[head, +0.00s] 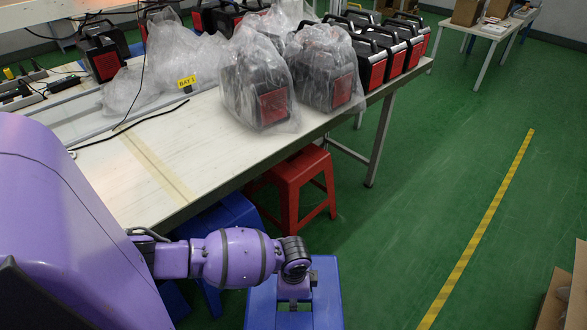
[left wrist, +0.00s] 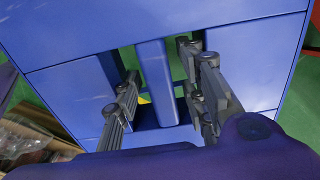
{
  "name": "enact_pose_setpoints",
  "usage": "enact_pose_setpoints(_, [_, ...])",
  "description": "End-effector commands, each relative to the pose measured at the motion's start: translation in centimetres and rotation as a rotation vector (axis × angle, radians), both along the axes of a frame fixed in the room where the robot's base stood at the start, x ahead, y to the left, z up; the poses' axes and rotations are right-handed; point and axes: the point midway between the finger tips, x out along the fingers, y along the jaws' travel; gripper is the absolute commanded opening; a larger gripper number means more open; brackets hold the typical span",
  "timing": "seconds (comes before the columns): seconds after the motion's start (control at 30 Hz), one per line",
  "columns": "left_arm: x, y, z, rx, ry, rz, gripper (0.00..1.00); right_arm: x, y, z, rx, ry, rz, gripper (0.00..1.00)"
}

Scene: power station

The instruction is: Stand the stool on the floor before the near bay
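A blue stool (head: 327,290) stands on the green floor at the bottom middle of the head view, in front of the bench. Its seat (left wrist: 245,50) fills much of the left wrist view, with a central bar (left wrist: 154,85) between two slots. My left gripper (head: 294,298) points down over the seat. In the left wrist view its fingers (left wrist: 160,75) are spread on either side of the bar, with gaps to it. How deep the fingertips reach is unclear. A yellow bay sign (head: 187,81) stands on the bench. My right gripper is not in view.
The white bench (head: 130,170) carries bagged units (head: 255,90) and several red-black units (head: 405,45). A red stool (head: 298,175) and another blue stool (head: 225,215) are under its edge. A cardboard box (head: 555,300) stands at lower right. Floor beside the yellow line (head: 480,225) is clear.

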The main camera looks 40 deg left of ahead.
Motion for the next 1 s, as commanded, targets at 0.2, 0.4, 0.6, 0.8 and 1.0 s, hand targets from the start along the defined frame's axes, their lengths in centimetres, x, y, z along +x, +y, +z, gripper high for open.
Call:
enact_pose_setpoints(0.2, [0.2, 0.1, 4.1, 0.000, -0.006, -0.001, 0.38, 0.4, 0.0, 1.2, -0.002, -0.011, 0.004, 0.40])
enact_pose_setpoints(0.4, [0.2, 0.1, 8.4, 0.000, -0.005, -0.001, 0.38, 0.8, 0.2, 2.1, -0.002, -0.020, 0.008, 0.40])
enact_pose_setpoints(0.6, [0.1, 0.0, 11.0, 0.001, -0.002, -0.001, 0.38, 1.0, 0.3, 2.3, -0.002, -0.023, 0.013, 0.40])
enact_pose_setpoints(0.8, [0.0, 0.0, 11.8, 0.000, 0.000, 0.001, 0.38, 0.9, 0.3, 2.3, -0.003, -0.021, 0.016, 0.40])
enact_pose_setpoints(1.0, [0.0, 0.0, 11.8, 0.000, 0.000, 0.001, 0.38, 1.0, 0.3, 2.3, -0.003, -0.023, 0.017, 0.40])
